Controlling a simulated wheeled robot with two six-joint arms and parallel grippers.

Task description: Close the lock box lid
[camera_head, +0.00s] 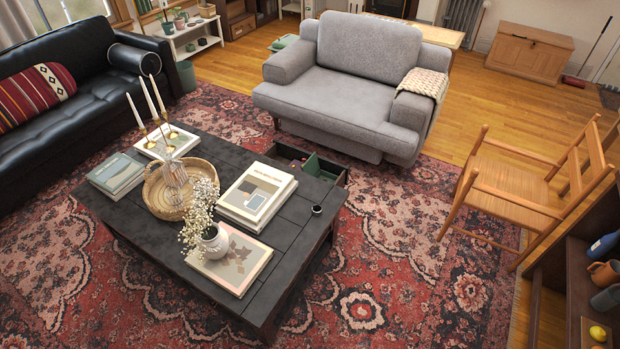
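No thing in view is plainly a lock box. Beyond the far edge of the coffee table, a low dark open-topped box or drawer (334,178) shows partly, with a green panel (312,165) standing up in it. I cannot tell whether this is the lock box with its lid raised; the table hides its lower part. Neither of my grippers is in view.
The black coffee table (285,232) carries books, a basket, candlesticks and a flower vase. A grey armchair (350,90) stands behind it, a black sofa (70,95) to the left, a wooden chair (510,180) to the right. Rug is clear between table and chair.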

